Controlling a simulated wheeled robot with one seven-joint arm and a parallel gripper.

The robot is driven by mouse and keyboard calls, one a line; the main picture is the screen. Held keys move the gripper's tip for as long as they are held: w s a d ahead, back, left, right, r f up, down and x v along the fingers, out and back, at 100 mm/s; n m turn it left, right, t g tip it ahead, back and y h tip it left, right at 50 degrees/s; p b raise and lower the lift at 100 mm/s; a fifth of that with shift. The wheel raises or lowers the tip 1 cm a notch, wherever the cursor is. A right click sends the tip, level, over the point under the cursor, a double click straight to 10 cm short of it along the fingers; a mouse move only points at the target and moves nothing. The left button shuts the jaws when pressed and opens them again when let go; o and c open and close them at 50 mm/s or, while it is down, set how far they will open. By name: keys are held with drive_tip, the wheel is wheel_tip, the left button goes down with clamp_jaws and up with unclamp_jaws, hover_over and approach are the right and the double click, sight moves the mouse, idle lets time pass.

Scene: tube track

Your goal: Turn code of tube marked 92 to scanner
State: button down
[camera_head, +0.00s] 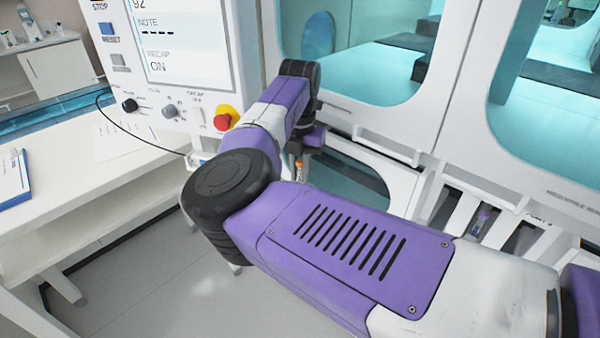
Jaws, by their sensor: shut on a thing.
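My arm crosses the picture, and its far end bends down in front of the machine. My gripper (297,155) is small and partly hidden by my own arm links. It is shut on a thin tube (299,170) with an orange part, below the wrist. The tube's number and code cannot be read from here. The panel screen (182,38) on the machine shows 92 at its top, NOTE with dashes, and RECAP ON. I cannot make out the scanner for certain.
A red stop button (223,120) and dark knobs sit under the screen. A white bench (90,185) with a blue-and-white box (14,178) stands at the left. White-framed glass windows (365,50) close off the machine at the right. A white slotted track (470,212) runs at lower right.

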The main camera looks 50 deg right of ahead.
drive_tip(key=shift+m, duration=1)
drive_tip(key=shift+f+m+b, duration=0.1)
drive_tip(key=shift+m+b, duration=0.4)
drive_tip(key=shift+m, duration=0.9)
drive_tip(key=shift+m+b, duration=0.3)
drive_tip(key=shift+m, duration=1.1)
drive_tip(key=shift+s+m+b, duration=0.1)
drive_tip(key=shift+m+b, duration=0.2)
drive_tip(key=shift+m, duration=1.1)
